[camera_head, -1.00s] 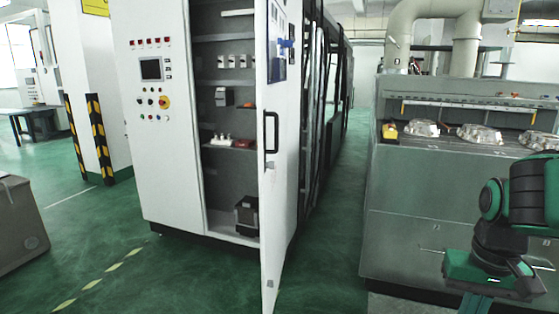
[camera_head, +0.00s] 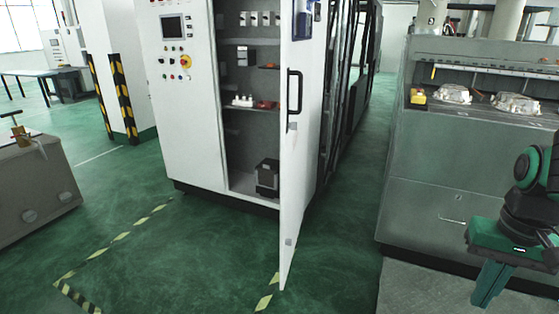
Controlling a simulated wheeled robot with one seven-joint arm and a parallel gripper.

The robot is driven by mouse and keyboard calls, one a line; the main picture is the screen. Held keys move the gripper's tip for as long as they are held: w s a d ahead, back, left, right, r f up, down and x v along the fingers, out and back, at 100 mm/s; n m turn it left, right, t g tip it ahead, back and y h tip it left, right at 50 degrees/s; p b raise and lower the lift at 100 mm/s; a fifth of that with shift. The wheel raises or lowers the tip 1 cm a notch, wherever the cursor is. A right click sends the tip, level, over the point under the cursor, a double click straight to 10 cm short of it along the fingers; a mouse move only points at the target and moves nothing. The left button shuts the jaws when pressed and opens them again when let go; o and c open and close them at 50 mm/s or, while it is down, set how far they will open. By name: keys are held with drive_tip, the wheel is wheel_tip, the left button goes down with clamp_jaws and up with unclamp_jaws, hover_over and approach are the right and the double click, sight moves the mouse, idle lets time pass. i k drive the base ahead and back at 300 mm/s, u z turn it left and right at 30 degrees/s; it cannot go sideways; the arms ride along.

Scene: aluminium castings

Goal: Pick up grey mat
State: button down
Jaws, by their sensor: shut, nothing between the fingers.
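A flat light-grey patch (camera_head: 420,289) lies on the green floor at the lower right, in front of the grey machine. It looks like a mat, but I cannot be sure that it is the grey mat. The frame edge cuts it off. My gripper (camera_head: 484,299) is at the lower right, pointing down, with its green fingers shut and empty. In the picture it overlaps the grey patch. I cannot tell its height above it.
A white cabinet (camera_head: 188,110) stands at centre with its door (camera_head: 297,150) open toward me. The grey machine (camera_head: 425,190) at right bears metal castings (camera_head: 454,94) and a yellow item (camera_head: 418,96). A grey box (camera_head: 35,195) stands left. Green floor between is free.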

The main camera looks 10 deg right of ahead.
sight(266, 175)
drive_tip(key=k, duration=1.3)
drive_tip(key=u, duration=0.5)
drive_tip(key=i, duration=1.1)
drive_tip(key=u, duration=0.85)
drive_tip(key=i, duration=2.45)
drive_tip(key=z, duration=0.5)
drive_tip(key=i, duration=1.05)
drive_tip(key=z, duration=1.25)
drive_tip(key=i, duration=0.8)
drive_tip(key=z, duration=0.6)
